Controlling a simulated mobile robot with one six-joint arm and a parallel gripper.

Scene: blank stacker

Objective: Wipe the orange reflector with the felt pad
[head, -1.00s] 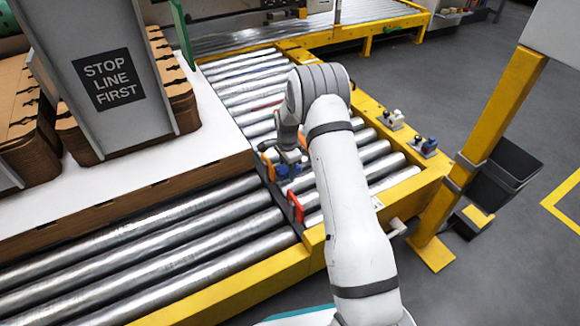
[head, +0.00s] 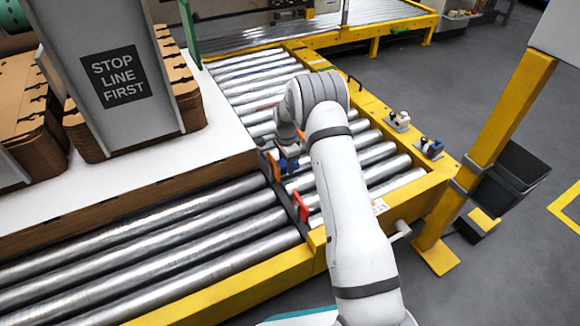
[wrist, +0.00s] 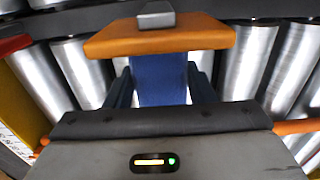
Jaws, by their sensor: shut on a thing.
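The orange reflector (wrist: 160,39) is a flat orange block with a grey bracket on top, across the upper middle of the wrist view. In the head view it shows as a small orange patch (head: 271,165) on the dark rail. My gripper (wrist: 161,88) is shut on the blue felt pad (wrist: 160,78). The pad's far end meets the reflector's lower edge in the wrist view; I cannot tell whether they touch. In the head view the pad (head: 289,165) is a small blue patch just right of the reflector, and my arm hides most of the gripper.
A red reflector (head: 303,207) stands nearer on the same rail and shows at the left of the wrist view (wrist: 13,43). Metal rollers (head: 180,232) lie around. A white-topped platform with cardboard stacks (head: 185,95) stands left. Small devices (head: 398,121) sit on the yellow frame.

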